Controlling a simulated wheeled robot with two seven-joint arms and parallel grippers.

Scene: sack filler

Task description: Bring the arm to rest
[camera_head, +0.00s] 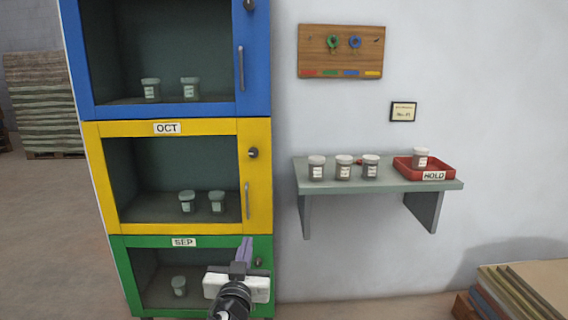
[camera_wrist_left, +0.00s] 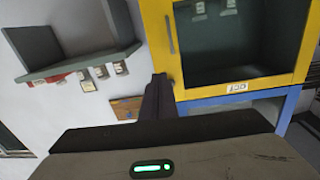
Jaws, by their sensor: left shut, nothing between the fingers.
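My left gripper (camera_head: 245,250) is in the lower middle of the head view, in front of the right side of the green cabinet section (camera_head: 205,242) marked SEP. Its fingers are together with nothing between them. In the left wrist view, the closed fingers (camera_wrist_left: 158,97) point toward the wall beside the yellow cabinet section (camera_wrist_left: 235,83). The gripper partly covers the green door's lower right area. I cannot tell whether it touches the door. My right gripper is not in view.
A wooden key board (camera_head: 340,70) hangs above. The blue (camera_head: 255,60) and yellow sections hold jars. Open floor shows at left.

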